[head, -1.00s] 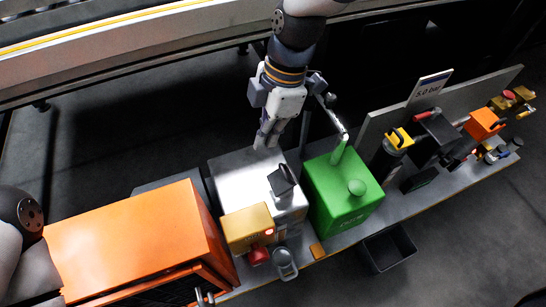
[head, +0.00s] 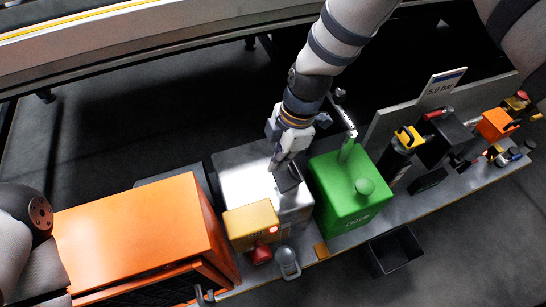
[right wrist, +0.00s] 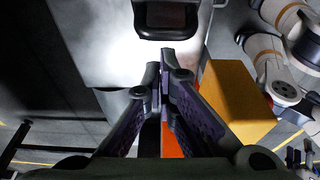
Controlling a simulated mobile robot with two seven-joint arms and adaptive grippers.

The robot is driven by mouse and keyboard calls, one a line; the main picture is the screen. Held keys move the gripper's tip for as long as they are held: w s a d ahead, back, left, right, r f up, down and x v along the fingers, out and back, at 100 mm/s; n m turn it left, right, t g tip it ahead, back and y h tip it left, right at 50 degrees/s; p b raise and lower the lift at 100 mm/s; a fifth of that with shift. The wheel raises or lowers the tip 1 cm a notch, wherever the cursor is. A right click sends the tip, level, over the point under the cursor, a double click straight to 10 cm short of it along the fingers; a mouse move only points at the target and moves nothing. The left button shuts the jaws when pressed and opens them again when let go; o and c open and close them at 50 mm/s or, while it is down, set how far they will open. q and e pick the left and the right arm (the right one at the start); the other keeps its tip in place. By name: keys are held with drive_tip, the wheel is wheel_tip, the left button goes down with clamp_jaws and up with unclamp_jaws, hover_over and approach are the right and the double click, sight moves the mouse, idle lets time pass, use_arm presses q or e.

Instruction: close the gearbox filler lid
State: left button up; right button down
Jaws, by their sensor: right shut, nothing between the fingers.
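The gearbox is a silver-grey box (head: 235,180) in the middle of the bench in the head view. Its black filler lid (head: 289,178) stands raised and tilted on the top face. In the right wrist view, the lid (right wrist: 168,20) is a dark rounded frame at the top edge, just beyond the fingertips. My right gripper (head: 274,169) is shut and empty, pointing down beside the lid's left edge. Its fingertips (right wrist: 162,73) meet in the right wrist view; I cannot tell whether they touch the lid. My left gripper is out of view.
A yellow box (head: 250,226) with a red button stands at the gearbox's front. A green tank (head: 350,195) is close on the right, with an orange cabinet (head: 135,235) on the left. A black bin (head: 395,250) sits below the bench. Dark floor lies behind.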

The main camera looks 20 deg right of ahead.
sight(296, 168)
drive_tip(key=shift+d, duration=0.1)
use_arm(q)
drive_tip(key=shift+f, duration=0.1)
use_arm(e)
drive_tip(key=shift+d+y, duration=0.25)
drive_tip(key=shift+y, duration=0.15)
use_arm(q)
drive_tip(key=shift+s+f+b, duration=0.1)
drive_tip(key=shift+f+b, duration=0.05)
drive_tip(key=shift+b, duration=0.15)
use_arm(e)
drive_tip(key=shift+d+f+y, duration=0.15)
drive_tip(key=shift+d+y, duration=0.15)
drive_tip(key=shift+y, duration=0.1)
drive_tip(key=shift+d, duration=0.15)
drive_tip(key=d+y+b, duration=0.1)
drive_tip(key=d+f+y+b, duration=0.1)
drive_tip(key=y+b, duration=0.1)
drive_tip(key=shift+d+f, duration=0.1)
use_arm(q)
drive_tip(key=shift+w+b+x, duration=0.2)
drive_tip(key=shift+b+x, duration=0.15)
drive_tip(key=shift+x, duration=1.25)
use_arm(e)
drive_tip(key=shift+d, duration=0.45)
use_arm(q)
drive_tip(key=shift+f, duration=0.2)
use_arm(e)
drive_tip(key=shift+d+f, duration=0.1)
